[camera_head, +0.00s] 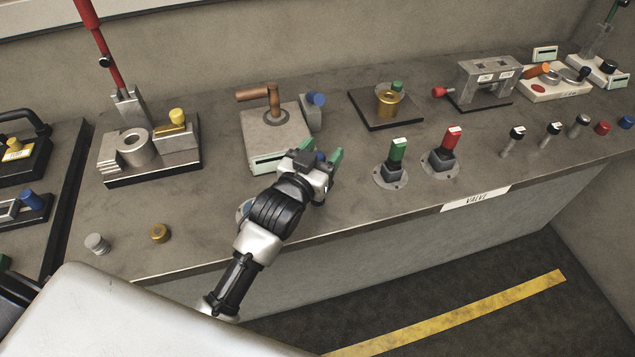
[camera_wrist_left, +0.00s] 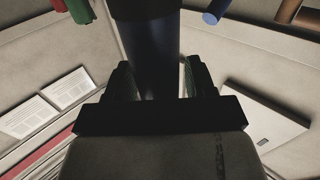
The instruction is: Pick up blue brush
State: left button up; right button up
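A blue handle (camera_head: 320,157), which I take for the blue brush, stands on the bench left of the green and red handles. My left gripper (camera_head: 318,162) is over it from the front, with fingers apart on either side. In the left wrist view the dark blue shaft (camera_wrist_left: 153,65) runs between the two fingers (camera_wrist_left: 160,82). A narrow gap seems to show at its right side; contact on the left is unclear. The shaft's lower part is hidden in the head view. My right gripper is not in view.
A green handle (camera_head: 397,150) and a red handle (camera_head: 448,139) stand close to the right. Behind is a grey fixture (camera_head: 270,125) with a brown handle and a blue knob (camera_head: 316,101). A partly hidden disc (camera_head: 241,212) lies left of my wrist. The bench front edge is near.

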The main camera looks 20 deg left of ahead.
pick_arm(q)
jog(key=c, duration=0.8)
jog(key=shift+r, duration=0.1)
